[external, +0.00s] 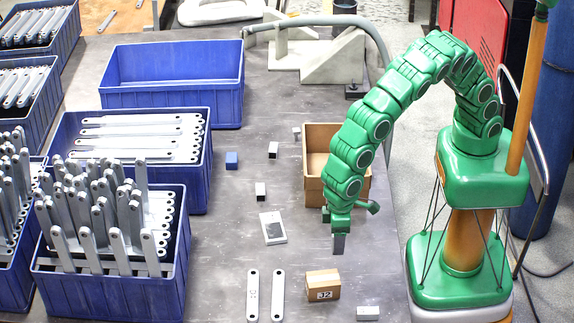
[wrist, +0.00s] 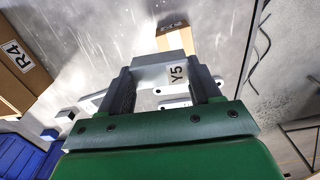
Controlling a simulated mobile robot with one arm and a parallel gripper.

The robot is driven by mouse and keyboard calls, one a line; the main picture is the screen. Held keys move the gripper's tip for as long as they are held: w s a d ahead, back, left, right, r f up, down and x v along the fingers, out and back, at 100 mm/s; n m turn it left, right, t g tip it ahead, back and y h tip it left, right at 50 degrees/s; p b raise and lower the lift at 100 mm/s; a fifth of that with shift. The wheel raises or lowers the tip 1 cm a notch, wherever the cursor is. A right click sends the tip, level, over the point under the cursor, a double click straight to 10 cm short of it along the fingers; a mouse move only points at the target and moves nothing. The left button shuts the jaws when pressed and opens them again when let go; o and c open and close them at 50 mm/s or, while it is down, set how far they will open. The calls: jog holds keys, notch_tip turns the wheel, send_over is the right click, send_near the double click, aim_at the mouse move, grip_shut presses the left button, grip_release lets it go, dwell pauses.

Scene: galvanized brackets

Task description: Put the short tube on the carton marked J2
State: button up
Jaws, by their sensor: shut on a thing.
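My gripper (external: 338,232) is shut on a short grey tube (external: 338,244) and holds it above the table. In the wrist view the tube (wrist: 150,76) spans between the two dark fingers of my gripper (wrist: 163,82) and bears the mark Y5. The small brown carton (external: 322,285), whose label looks like J2, sits on the table near the front, in front of and a little left of my gripper. In the wrist view the carton (wrist: 174,38) shows beyond the tube, which partly covers it. The carton's top looks bare.
Two long flat brackets (external: 265,295) lie left of the carton and a small pale block (external: 367,313) lies at its right. A larger open brown box (external: 312,180) stands behind my gripper; a box marked R4 (wrist: 22,72) shows in the wrist view. Blue crates (external: 110,290) line the left.

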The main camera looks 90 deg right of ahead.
jog(key=shift+w+a+f, duration=0.5)
jog(key=shift+w+f, duration=0.1)
jog(key=shift+f, duration=0.35)
jog(key=shift+w+a+f, duration=0.45)
jog(key=shift+w+f, duration=0.1)
jog(key=shift+f, duration=0.4)
jog(key=shift+w+a+f, duration=0.5)
jog(key=shift+w+f, duration=0.1)
jog(key=shift+f, duration=1.9)
jog(key=shift+f, duration=0.15)
jog(key=o, duration=1.1)
notch_tip(320, 180, up, 12)
jog(key=shift+r, duration=0.15)
